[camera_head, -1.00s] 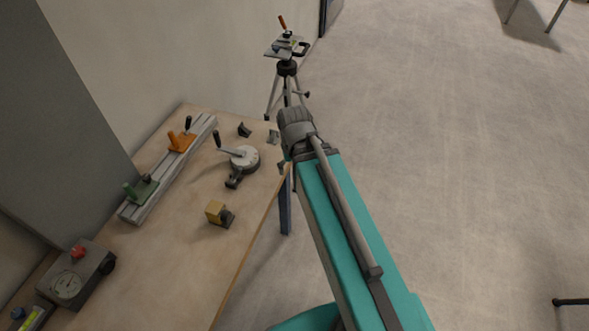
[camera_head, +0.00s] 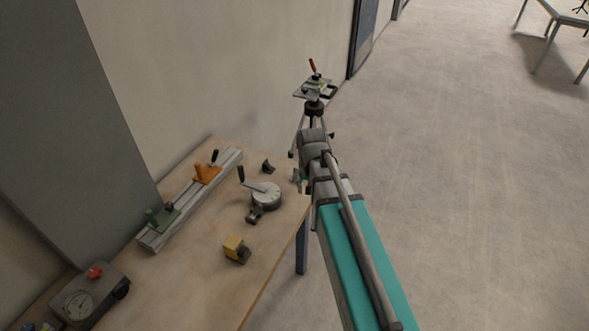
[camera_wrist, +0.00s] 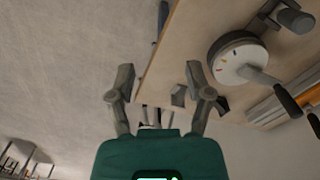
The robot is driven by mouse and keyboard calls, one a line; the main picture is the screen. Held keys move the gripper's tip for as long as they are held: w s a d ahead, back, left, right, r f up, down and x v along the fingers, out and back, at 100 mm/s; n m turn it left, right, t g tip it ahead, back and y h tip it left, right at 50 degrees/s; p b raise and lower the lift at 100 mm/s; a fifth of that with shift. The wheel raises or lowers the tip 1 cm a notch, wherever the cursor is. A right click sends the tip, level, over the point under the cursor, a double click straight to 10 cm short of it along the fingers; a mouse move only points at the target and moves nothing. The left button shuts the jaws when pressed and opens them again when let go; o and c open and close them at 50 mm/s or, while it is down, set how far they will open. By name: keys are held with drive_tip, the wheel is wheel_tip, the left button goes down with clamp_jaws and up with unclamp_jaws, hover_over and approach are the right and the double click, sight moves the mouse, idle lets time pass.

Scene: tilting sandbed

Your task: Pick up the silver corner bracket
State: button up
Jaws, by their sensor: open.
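The silver corner bracket (camera_wrist: 178,95) is a small grey angled piece on the wooden table, near its edge. In the wrist view it lies beside the right finger of my gripper (camera_wrist: 158,70), which is open with nothing between its fingers. In the head view, the bracket (camera_head: 296,174) is at the table's far right corner, close to the end of my arm and partly hard to separate from it. Most of my gripper is hidden behind the arm there. A darker bracket (camera_head: 268,166) lies to its left; it also shows in the wrist view (camera_wrist: 222,105).
A round dial with a crank handle (camera_head: 266,195) stands nearby on the wooden table (camera_head: 200,270). A yellow block (camera_head: 235,246) is nearer. A rail (camera_head: 190,200) with orange and green clamps runs along the wall. A tripod (camera_head: 313,108) stands beyond the table.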

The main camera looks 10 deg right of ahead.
sight(297, 172)
drive_tip(key=w+m, duration=0.5)
drive_tip(key=w, duration=1.5)
drive_tip(key=shift+r, duration=0.3)
drive_tip(key=shift+d+f, duration=0.1)
drive_tip(key=shift+f, duration=0.05)
wheel_tip(297, 172, down, 8)
drive_tip(key=b, duration=0.8)
drive_tip(key=shift+f, duration=0.2)
drive_tip(key=shift+w+f+b, duration=0.1)
drive_tip(key=shift+f+b, duration=2.5)
drive_tip(key=shift+b, duration=0.1)
clamp_jaws()
